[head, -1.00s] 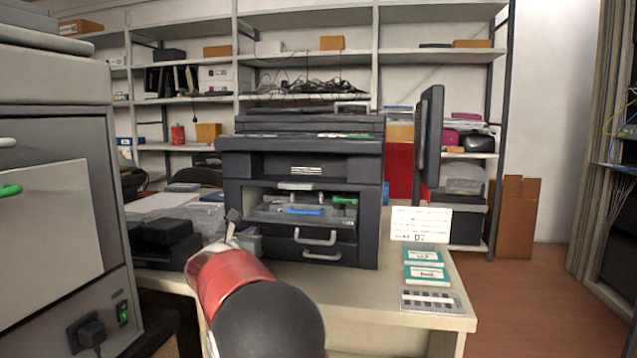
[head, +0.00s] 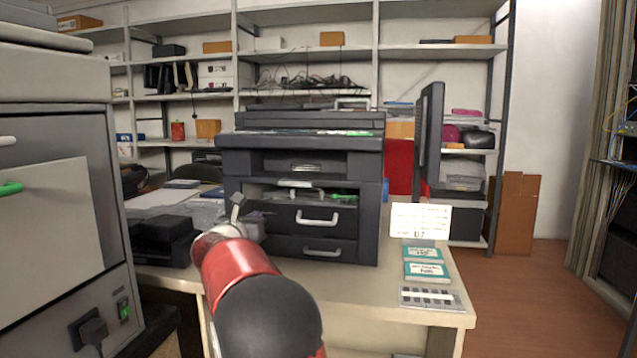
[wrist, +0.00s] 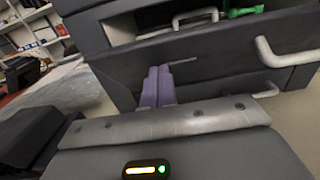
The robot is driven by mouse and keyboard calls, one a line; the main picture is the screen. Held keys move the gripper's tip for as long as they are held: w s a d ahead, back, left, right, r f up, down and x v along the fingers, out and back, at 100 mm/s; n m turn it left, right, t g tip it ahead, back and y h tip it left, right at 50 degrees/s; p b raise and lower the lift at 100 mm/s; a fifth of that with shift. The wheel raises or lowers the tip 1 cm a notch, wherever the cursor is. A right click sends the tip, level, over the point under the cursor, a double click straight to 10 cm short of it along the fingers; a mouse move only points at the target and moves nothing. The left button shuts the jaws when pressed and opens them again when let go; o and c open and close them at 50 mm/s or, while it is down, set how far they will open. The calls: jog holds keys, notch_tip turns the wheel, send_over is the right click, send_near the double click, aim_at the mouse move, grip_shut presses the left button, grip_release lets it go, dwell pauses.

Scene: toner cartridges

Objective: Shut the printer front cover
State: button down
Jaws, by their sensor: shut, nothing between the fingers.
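The dark printer (head: 345,165) stands on the table. Its front cover (head: 285,222), with a light bar handle, is tilted up partway and hides the lower part of the front opening. Above its upper edge, a gap shows a pale handle and a green part inside. In the wrist view, the cover (wrist: 215,65) fills the area ahead. My gripper (wrist: 158,75) is shut and empty, its fingertips at the left part of the cover's outer face. I cannot tell if they touch. In the head view my arm comes up from below, at the cover's left side.
A drawer (head: 290,249) with its own handle sits below the cover. A dark box-like device (head: 160,240) stands left of the printer. A large grey machine (head: 60,200) is near at left.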

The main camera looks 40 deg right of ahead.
aim_at(258, 209)
jog(key=shift+w+d+r, duration=0.75)
jog(key=shift+w+d, duration=0.05)
jog(key=shift+d, duration=0.2)
jog(key=shift+r+x, duration=0.15)
jog(key=shift+x, duration=0.5)
jog(key=shift+r+x, duration=0.15)
jog(key=shift+x, duration=0.55)
jog(key=shift+b+v, duration=1.75)
jog(key=shift+v, duration=2.3)
jog(key=shift+s, duration=0.1)
